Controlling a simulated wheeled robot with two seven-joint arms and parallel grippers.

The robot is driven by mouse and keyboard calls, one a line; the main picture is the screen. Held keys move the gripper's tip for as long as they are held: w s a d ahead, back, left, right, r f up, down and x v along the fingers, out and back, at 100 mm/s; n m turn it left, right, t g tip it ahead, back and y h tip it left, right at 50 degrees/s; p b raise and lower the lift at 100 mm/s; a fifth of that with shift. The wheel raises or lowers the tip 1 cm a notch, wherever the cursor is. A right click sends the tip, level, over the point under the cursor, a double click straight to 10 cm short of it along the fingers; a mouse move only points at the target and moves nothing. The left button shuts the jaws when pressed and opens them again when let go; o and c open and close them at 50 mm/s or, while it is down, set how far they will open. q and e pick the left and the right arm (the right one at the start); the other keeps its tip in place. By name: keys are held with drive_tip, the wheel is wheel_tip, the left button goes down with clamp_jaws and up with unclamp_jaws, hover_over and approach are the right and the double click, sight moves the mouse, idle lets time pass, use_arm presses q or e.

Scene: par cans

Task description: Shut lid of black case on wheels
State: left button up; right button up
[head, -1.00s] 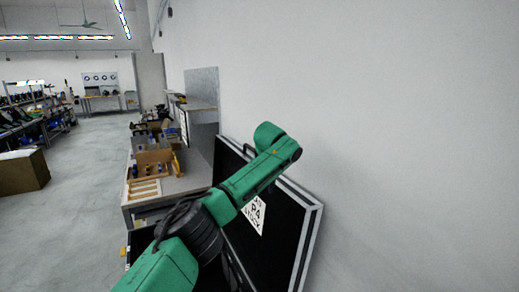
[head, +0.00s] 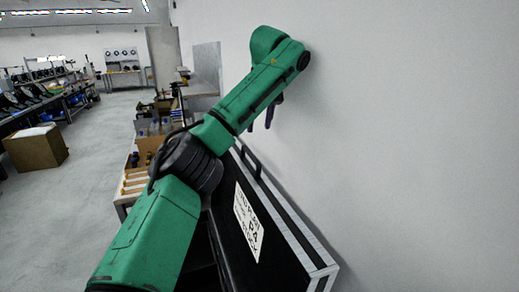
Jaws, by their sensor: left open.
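The black case's lid (head: 276,252) stands raised near the white wall, with silver edging and a white printed label (head: 248,222). A dark handle (head: 250,158) shows on its upper edge. The dark case body (head: 200,256) shows only in part below, mostly hidden by my left arm; its wheels are out of sight. My left arm reaches across the case towards the wall. My left gripper (head: 267,118) is partly hidden behind the green forearm; its dark fingers point down, open, above the lid's far upper edge. I cannot tell any contact. My right gripper is out of view.
The white wall (head: 420,130) is close on the right, behind the lid. A workbench with boxes and wooden parts (head: 138,178) stands beyond the case. A cardboard box (head: 36,150) sits on the floor at left. The floor between is clear.

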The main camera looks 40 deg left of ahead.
sight(254, 157)
use_arm(q)
drive_tip(key=p+x, duration=0.2)
drive_tip(key=x, duration=1)
drive_tip(key=shift+s+a, duration=0.1)
drive_tip(key=shift+s, duration=0.1)
drive_tip(key=shift+s+f, duration=0.1)
drive_tip(key=shift+f, duration=0.1)
drive_tip(key=shift+s, duration=0.25)
drive_tip(key=shift+c, duration=0.4)
drive_tip(key=shift+w, duration=0.15)
clamp_jaws()
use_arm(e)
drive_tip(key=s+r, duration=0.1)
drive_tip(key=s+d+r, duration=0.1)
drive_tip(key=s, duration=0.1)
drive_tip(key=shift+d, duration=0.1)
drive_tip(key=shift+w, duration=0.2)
